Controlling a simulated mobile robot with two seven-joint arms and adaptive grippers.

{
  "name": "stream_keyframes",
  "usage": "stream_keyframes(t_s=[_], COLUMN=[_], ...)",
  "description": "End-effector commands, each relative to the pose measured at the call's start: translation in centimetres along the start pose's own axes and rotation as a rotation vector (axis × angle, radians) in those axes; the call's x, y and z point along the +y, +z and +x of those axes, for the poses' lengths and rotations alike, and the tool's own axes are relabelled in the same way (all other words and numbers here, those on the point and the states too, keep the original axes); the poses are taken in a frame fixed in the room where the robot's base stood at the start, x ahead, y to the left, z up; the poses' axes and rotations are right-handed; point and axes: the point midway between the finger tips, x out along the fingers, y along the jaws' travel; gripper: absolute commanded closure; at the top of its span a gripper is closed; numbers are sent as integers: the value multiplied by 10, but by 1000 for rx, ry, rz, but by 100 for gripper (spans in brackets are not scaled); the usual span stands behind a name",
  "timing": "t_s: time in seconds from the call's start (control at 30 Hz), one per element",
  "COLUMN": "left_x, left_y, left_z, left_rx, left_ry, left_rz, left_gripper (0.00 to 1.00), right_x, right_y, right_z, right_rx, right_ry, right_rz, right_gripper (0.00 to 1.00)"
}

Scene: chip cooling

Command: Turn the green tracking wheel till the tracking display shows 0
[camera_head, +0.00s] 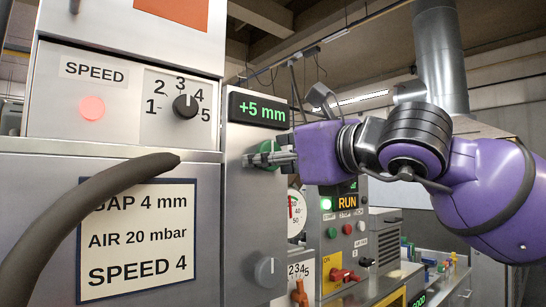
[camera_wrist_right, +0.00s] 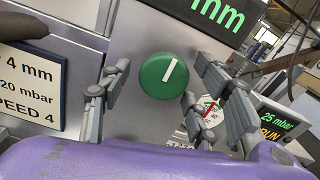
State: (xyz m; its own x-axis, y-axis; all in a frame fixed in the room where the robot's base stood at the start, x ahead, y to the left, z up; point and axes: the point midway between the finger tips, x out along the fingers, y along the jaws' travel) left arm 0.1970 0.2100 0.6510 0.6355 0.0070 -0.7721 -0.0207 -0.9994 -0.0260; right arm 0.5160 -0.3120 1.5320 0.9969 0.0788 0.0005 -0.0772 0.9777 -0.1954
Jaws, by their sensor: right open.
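The green tracking wheel (camera_head: 266,148) is on the grey panel face, partly hidden by my right gripper in the head view. In the right wrist view the wheel (camera_wrist_right: 158,84) is fully visible, its white line pointing up and slightly right. The tracking display (camera_head: 258,109) above it reads +5 mm; in the wrist view only its "mm" end (camera_wrist_right: 205,14) shows. My right gripper (camera_head: 270,158) is open at the wheel. In the wrist view its fingers (camera_wrist_right: 150,104) stand on either side of the wheel, with visible gaps and no clear contact. My left gripper is out of view.
A dark curved hose (camera_head: 75,215) crosses in front of the left cabinet and its sign (camera_head: 138,240). A speed dial (camera_head: 186,106) is at upper left. A grey knob (camera_head: 268,271) sits lower on the wheel's panel. A RUN control box (camera_head: 347,225) stands right, below my right arm.

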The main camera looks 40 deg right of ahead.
Motion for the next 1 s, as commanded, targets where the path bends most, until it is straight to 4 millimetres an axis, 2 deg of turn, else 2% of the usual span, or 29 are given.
stream_keyframes(t_s=[0.03, 0.37, 0.67, 1.0], left_x=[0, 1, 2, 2], left_y=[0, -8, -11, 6], left_z=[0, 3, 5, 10], left_rx=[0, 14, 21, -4], left_ry=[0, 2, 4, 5], left_rz=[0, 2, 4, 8], left_gripper=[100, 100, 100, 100], right_x=[0, 0, 1, 1], right_y=[0, 0, -1, -3], right_z=[0, 0, 0, 0], right_rx=[0, 0, 1, 1], right_ry=[0, 1, 3, 3], right_rz=[0, 0, -39, -261], right_gripper=[44, 87, 87, 87])
